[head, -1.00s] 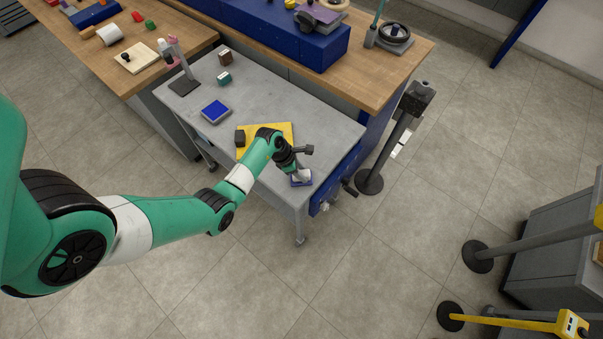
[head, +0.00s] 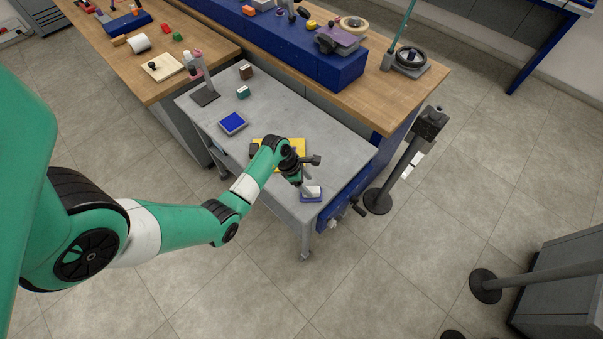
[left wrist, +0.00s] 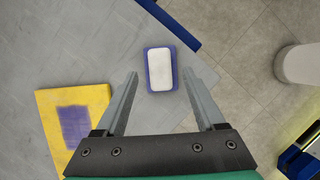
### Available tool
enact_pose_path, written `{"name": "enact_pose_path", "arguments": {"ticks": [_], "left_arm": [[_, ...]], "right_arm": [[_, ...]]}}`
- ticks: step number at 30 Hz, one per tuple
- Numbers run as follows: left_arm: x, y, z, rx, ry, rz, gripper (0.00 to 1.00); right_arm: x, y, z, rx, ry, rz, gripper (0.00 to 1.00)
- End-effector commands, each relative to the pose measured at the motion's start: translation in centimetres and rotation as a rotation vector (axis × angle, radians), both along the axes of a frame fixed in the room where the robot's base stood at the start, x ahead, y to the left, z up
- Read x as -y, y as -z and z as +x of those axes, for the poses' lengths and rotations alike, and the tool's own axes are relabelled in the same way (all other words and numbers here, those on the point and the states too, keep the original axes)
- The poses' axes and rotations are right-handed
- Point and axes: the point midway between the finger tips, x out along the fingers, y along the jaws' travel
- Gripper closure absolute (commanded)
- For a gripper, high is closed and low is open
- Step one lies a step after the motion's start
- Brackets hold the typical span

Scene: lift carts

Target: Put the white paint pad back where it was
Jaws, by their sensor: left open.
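The white paint pad (head: 314,190) has a white top and a blue-purple rim. It lies flat at the near right corner of the grey cart top (head: 268,112). In the left wrist view the pad (left wrist: 160,69) shows between and slightly beyond the fingertips. My left gripper (left wrist: 160,76) is open and empty. In the head view the left gripper (head: 304,187) is close beside the pad, pointing down. My right gripper is not in view.
A yellow board (head: 294,146) with a purple square on it (left wrist: 74,122) lies left of the pad. A blue pad (head: 233,122), a stand (head: 203,94) and two small blocks are farther back on the cart. A grey post (head: 402,166) stands right of the cart.

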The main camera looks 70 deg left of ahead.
Motion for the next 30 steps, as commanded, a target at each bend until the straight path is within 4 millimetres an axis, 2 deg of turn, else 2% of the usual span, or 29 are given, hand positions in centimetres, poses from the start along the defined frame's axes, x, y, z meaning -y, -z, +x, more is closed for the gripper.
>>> {"name": "enact_pose_path", "arguments": {"ticks": [1, 3, 9, 13, 24, 26, 27, 29, 30], "left_arm": [[-0.2, -1.8, -0.5, 0.002, -0.002, 0.002, 0.29], [-0.4, -3.4, -1.1, 0.003, -0.002, 0.003, 0.29], [-0.8, -6.5, -2.5, 0.001, -0.001, 0.002, 0.29], [-0.8, -7.1, -2.8, 0.000, 0.000, 0.000, 0.29], [-0.8, -7.2, -2.7, 0.005, 0.001, 0.000, 0.29], [-0.8, -7.7, -1.8, 0.037, 0.001, 0.003, 0.29], [-0.7, -8.5, -0.6, 0.081, 0.002, 0.006, 0.29], [-0.4, -10.7, 2.1, 0.190, 0.005, 0.009, 0.29], [0.1, -12.8, 4.5, 0.289, 0.006, 0.004, 0.29]], "right_arm": [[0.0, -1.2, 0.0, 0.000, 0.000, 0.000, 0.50], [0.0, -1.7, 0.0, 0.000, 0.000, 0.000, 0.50], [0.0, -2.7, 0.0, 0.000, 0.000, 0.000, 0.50], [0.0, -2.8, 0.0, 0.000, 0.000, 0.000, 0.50], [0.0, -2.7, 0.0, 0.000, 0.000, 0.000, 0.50], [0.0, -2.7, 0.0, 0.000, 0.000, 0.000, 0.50], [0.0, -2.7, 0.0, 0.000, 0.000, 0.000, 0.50], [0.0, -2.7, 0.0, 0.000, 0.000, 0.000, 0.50], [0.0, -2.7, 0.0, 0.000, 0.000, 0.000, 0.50]]}}
